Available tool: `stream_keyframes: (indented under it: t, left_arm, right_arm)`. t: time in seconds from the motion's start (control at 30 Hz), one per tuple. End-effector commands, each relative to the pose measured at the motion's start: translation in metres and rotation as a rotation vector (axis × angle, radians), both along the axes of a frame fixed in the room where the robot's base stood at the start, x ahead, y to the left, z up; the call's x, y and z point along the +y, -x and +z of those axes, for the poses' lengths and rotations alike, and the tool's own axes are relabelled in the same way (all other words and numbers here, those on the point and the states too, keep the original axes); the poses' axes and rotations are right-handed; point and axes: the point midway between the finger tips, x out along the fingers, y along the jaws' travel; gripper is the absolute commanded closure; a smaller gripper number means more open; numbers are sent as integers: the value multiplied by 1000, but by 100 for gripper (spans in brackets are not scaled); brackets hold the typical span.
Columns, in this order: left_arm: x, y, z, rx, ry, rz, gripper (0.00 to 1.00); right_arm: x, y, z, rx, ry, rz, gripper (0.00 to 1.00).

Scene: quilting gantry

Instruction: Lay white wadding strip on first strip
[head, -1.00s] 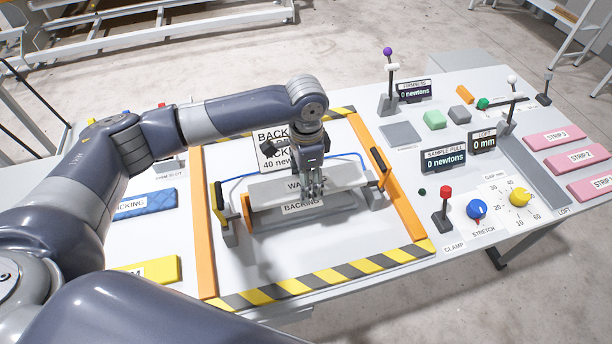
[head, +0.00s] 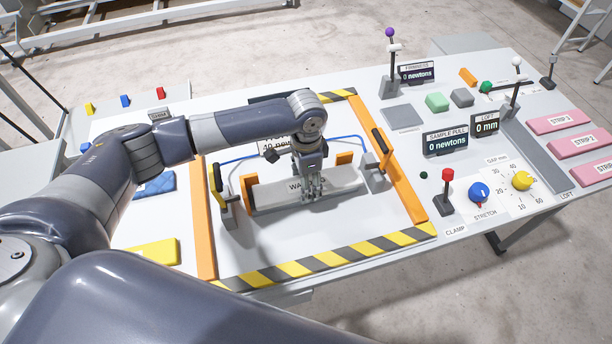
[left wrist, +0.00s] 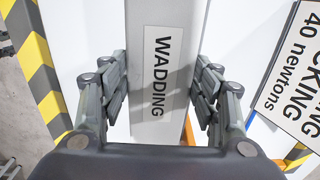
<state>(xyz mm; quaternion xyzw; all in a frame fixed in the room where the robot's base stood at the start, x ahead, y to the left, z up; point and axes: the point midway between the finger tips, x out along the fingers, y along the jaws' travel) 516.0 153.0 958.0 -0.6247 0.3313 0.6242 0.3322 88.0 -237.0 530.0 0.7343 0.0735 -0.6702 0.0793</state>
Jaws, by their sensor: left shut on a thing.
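The white wadding strip (head: 270,193) lies level between the two end clamps in the middle of the frame, labelled WADDING in the left wrist view (left wrist: 162,65). My left gripper (head: 311,190) comes down from above and is shut on the strip near its middle, one finger along each long side. The backing strip is hidden beneath the wadding, and I cannot tell whether the two touch. The left clamp (head: 227,213) and right clamp (head: 376,178) stand at the strip's ends with their handles up. My right gripper is out of view.
Orange rails (head: 402,190) and a yellow-black striped border (head: 325,260) enclose the work area. A BACKING sign (left wrist: 290,75) stands behind the strip. A red-knobbed clamp lever (head: 447,190), blue dial (head: 479,192) and pink strips (head: 560,121) are to the right. White table in front of the wadding is clear.

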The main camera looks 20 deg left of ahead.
Motion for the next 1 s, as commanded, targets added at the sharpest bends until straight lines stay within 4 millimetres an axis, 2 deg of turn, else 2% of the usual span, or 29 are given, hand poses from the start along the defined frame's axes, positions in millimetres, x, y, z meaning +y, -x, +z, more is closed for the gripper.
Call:
stream_keyframes:
  t: [0.57, 1.0]
  left_arm:
    - [1, 0, -3, 0, 0, 0, 56]
    - [9, -1, -4, 0, 0, 0, 56]
  right_arm:
    - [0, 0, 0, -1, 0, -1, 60]
    - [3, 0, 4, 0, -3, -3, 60]
